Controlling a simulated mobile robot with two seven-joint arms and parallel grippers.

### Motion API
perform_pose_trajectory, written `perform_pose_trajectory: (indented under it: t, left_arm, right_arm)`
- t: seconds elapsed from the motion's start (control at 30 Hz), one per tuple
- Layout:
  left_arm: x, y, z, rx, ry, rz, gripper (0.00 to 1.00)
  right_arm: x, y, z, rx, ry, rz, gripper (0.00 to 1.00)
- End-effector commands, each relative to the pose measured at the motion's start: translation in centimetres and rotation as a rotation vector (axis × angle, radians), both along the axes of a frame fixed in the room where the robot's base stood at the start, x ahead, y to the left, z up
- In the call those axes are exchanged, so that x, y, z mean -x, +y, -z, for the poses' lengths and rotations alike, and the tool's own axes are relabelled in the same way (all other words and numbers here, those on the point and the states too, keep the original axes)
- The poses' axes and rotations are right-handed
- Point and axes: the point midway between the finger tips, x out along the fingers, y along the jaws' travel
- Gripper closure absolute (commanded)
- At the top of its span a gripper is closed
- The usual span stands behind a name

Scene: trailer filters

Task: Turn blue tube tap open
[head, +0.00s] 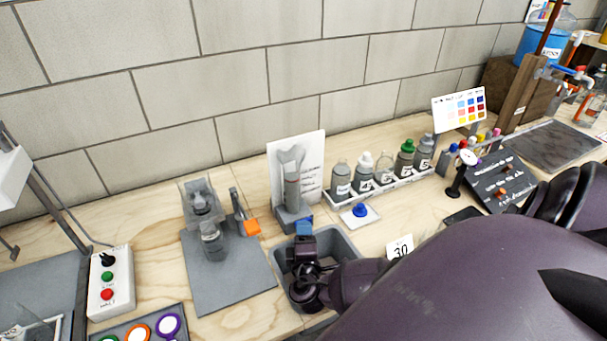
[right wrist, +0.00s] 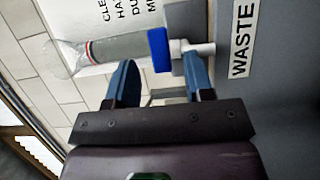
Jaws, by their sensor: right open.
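The blue tap (right wrist: 159,51) shows in the right wrist view as a flat blue handle on a white spout. It is by the lower end of a clear tube (right wrist: 115,50). In the head view the tube (head: 292,188) stands upright in a grey holder (head: 283,217) before a white sign. My right gripper (right wrist: 160,72) is open, its two blue fingers on either side of the handle, near their tips. Whether a finger touches it I cannot tell. In the head view my right gripper (head: 304,232) is in front of the holder, above the grey waste bin (head: 347,250). My left gripper is not in view.
Right of the tube, a rack (head: 385,187) holds several labelled bottles. A blue-knobbed white plate (head: 360,214) lies nearby. Left are a grey mat (head: 235,278) with a clear apparatus and a button box (head: 110,280). A tiled wall closes the back.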

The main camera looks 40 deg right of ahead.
Motion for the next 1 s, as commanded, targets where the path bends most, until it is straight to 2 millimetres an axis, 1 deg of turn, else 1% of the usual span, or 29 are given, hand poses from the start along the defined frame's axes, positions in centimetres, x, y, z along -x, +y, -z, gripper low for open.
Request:
perform_pose_trajectory:
  t: [0.1, 0.2, 0.57, 0.6, 0.67, 0.8, 0.9, 1.0]
  left_arm:
    - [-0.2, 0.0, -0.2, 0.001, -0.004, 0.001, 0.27]
    - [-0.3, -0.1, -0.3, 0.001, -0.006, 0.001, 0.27]
    - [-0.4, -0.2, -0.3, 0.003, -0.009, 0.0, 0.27]
    - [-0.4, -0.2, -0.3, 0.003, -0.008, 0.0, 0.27]
    - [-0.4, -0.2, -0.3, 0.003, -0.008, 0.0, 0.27]
    - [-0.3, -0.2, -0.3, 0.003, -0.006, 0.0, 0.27]
    - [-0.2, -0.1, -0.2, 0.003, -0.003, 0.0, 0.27]
    - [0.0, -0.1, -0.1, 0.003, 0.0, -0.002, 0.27]
  right_arm:
    - [-1.1, -0.9, 0.0, 0.003, 0.0, -0.001, 0.52]
    - [-1.6, -1.4, 0.0, 0.002, 0.001, -0.001, 0.52]
    - [-1.9, -1.6, 0.0, 0.001, 0.001, -0.001, 0.52]
    - [-1.9, -1.6, 0.0, 0.001, 0.001, -0.001, 0.55]
    - [-1.9, -1.6, 0.0, 0.001, 0.001, -0.001, 0.64]
    - [-1.9, -1.6, 0.0, 0.001, 0.001, -0.001, 0.86]
    - [-1.9, -1.6, 0.0, 0.001, 0.001, -0.001, 1.0]
    - [-1.9, -1.6, 0.0, 0.001, 0.001, -0.002, 1.0]
